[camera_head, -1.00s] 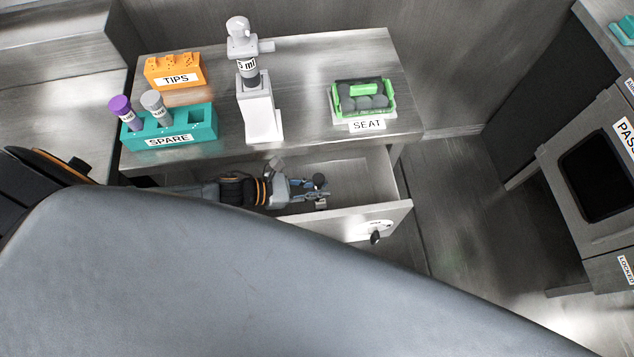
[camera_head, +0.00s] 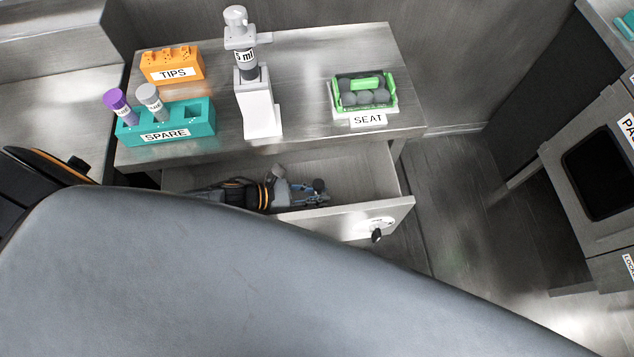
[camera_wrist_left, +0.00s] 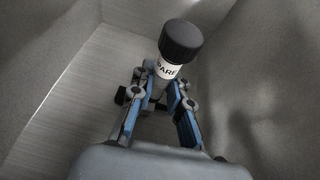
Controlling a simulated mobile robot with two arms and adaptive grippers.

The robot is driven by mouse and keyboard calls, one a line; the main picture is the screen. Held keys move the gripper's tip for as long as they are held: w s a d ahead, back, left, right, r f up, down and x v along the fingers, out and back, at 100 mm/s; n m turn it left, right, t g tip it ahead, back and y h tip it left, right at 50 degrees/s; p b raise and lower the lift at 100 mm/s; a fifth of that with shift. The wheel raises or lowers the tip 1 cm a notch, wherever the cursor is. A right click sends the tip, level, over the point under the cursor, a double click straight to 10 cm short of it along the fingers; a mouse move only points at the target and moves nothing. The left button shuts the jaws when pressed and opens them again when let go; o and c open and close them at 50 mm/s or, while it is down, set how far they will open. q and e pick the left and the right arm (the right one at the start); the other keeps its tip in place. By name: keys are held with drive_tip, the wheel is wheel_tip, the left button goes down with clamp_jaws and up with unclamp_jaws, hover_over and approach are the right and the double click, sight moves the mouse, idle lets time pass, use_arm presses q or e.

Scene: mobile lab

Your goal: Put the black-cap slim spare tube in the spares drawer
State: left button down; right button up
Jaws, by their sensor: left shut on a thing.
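The black-cap slim spare tube (camera_wrist_left: 181,41) shows in the left wrist view, with a black cap and a white label reading part of "SPARE". My left gripper (camera_wrist_left: 160,98) is shut on it, with blue-padded fingers on either side below the label. In the head view the tube's dark cap (camera_head: 319,185) shows at the tip of my left gripper (camera_head: 306,192). The gripper is inside the open drawer (camera_head: 362,170), near its front wall. Whether the tube touches the drawer floor I cannot tell. My right gripper is not in view.
On the table above stand the teal SPARE rack (camera_head: 200,127) with a purple-cap tube (camera_head: 117,101) and a grey-cap tube (camera_head: 151,99), the orange TIPS box (camera_head: 170,66), a white pipette stand (camera_head: 259,108) and a green SEAT tray (camera_head: 364,92). A key (camera_head: 376,236) sticks out of the drawer front.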

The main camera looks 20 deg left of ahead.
use_arm(q)
drive_tip(key=c, duration=1.3)
unclamp_jaws()
drive_tip(key=shift+r+p, duration=0.2)
drive_tip(key=shift+p, duration=0.1)
drive_tip(key=v, duration=1.2)
drive_tip(key=shift+r+p, duration=0.3)
drive_tip(key=shift+p, duration=0.05)
drive_tip(key=shift+r, duration=0.1)
